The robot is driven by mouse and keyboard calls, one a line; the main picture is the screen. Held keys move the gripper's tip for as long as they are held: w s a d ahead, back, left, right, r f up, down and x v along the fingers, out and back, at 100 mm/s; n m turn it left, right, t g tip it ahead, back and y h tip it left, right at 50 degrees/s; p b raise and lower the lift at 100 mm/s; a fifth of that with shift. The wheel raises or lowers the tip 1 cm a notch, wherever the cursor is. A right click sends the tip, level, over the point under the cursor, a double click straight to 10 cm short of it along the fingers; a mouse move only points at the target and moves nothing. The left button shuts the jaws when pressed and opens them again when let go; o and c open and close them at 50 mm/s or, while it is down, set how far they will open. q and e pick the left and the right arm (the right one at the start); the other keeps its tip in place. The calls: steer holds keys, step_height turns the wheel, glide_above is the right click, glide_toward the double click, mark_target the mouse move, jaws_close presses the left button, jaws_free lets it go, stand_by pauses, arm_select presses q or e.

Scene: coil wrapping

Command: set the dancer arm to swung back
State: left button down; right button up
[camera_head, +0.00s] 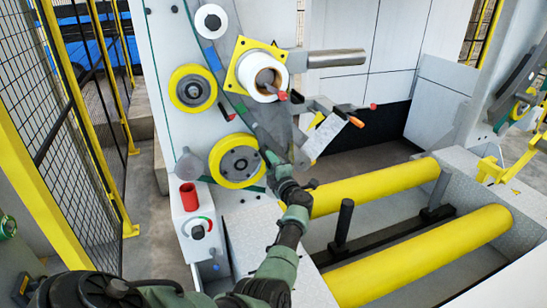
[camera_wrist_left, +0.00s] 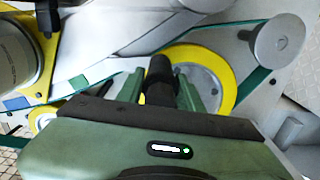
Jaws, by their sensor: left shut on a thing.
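The dancer arm (camera_head: 258,132) looks like a dark grey bar on the white machine panel, slanting down to the right beside the lower yellow-rimmed wheel (camera_head: 236,161). My left gripper (camera_head: 275,166) is at its lower end, just right of that wheel. In the left wrist view, the gripper's green fingers are closed around a black handle (camera_wrist_left: 158,78), with the yellow-rimmed wheel (camera_wrist_left: 206,72) behind it. The fingers and wrist hide most of the handle and the arm's lower end. My right gripper is not in view.
A second yellow-rimmed wheel (camera_head: 193,89) and a white roll on a yellow plate (camera_head: 246,62) sit higher on the panel. Two yellow rollers (camera_head: 380,186) lie to the right. A mesh fence (camera_head: 85,115) bounds the left.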

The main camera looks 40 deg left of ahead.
arm_select(q)
steer(key=shift+s+a+f+m+p, duration=0.15)
steer(key=shift+s+a+m+p, duration=0.2)
steer(key=shift+s+m+p, duration=0.45)
steer(key=shift+w, duration=0.1)
steer(key=c, duration=1.3)
jaws_free()
steer(key=shift+o, duration=0.7)
steer(key=shift+a, duration=0.1)
steer(key=v, duration=0.8)
steer(key=shift+a, duration=0.1)
